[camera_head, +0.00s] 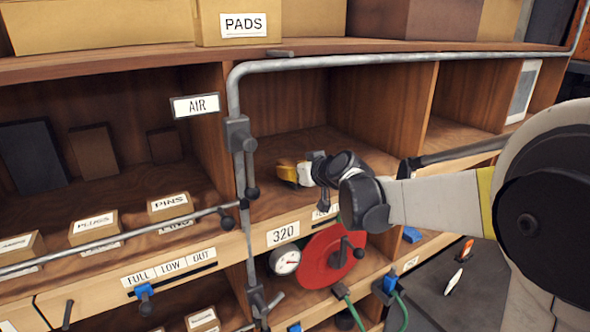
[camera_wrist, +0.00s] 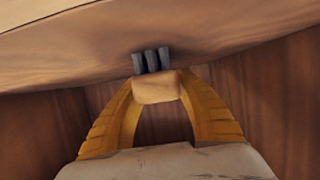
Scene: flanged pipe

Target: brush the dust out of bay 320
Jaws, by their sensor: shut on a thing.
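Bay 320 (camera_head: 275,150) is the open wooden compartment above the white label 320 (camera_head: 283,234) in the head view. My gripper (camera_head: 287,172) is inside its front part, low over the floor, with yellow fingers. In the wrist view my gripper (camera_wrist: 157,90) is shut on a small brush (camera_wrist: 156,88), a pale wooden block with dark bristles. The bristles point to the wooden surface at the top of that view; I cannot tell whether they touch it. The brush is too small to make out in the head view. I cannot make out dust clearly.
A grey pipe (camera_head: 236,95) runs along the shelf edge and down the bay's left side, with a valve block (camera_head: 239,134). A red disc (camera_head: 330,258) and a gauge (camera_head: 285,261) sit below. Small labelled boxes (camera_head: 170,206) stand in the left bay.

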